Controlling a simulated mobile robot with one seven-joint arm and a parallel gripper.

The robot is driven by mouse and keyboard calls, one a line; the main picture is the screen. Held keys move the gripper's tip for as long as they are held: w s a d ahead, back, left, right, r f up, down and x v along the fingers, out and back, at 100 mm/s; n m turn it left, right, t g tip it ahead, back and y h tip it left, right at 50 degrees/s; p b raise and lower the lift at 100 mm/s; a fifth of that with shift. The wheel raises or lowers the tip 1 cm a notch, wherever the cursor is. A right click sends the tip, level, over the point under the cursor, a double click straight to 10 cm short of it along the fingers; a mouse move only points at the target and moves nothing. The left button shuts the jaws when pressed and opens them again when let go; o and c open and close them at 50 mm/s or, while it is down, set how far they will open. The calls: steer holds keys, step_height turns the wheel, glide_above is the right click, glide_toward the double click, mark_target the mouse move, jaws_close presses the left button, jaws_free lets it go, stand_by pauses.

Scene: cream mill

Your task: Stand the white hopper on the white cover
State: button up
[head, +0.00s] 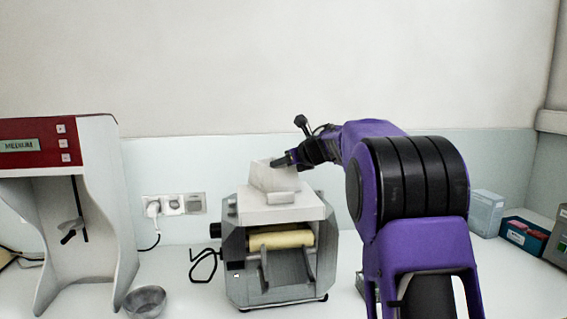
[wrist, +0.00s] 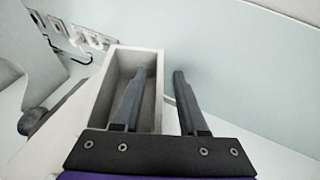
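The white hopper (head: 272,178), an open-topped box, appears to stand upright on the white cover (head: 282,212) on top of the grey mill. In the wrist view, the hopper (wrist: 152,58) shows its open top and hollow inside. My gripper (head: 281,162) is at the hopper's upper right edge. In the wrist view, my gripper (wrist: 159,72) has one finger inside the hopper and the other outside its right wall. Gaps show between that wall and both fingers, so the gripper is open around it. The contact under the hopper is not clear.
The mill (head: 282,275) has a yellowish roller. A red and white machine (head: 95,170) stands at the left, with a metal bowl (head: 145,302) near it. Wall sockets (head: 174,205) are behind.

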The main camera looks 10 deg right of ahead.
steer(key=shift+r, duration=0.1)
steer(key=shift+s+r, duration=0.1)
steer(key=shift+s, duration=0.05)
steer(key=v, duration=1.1)
steer(key=shift+s+d+b, duration=0.15)
steer(key=shift+s+b, duration=0.15)
steer(key=shift+b, duration=0.05)
steer(key=shift+r, duration=0.15)
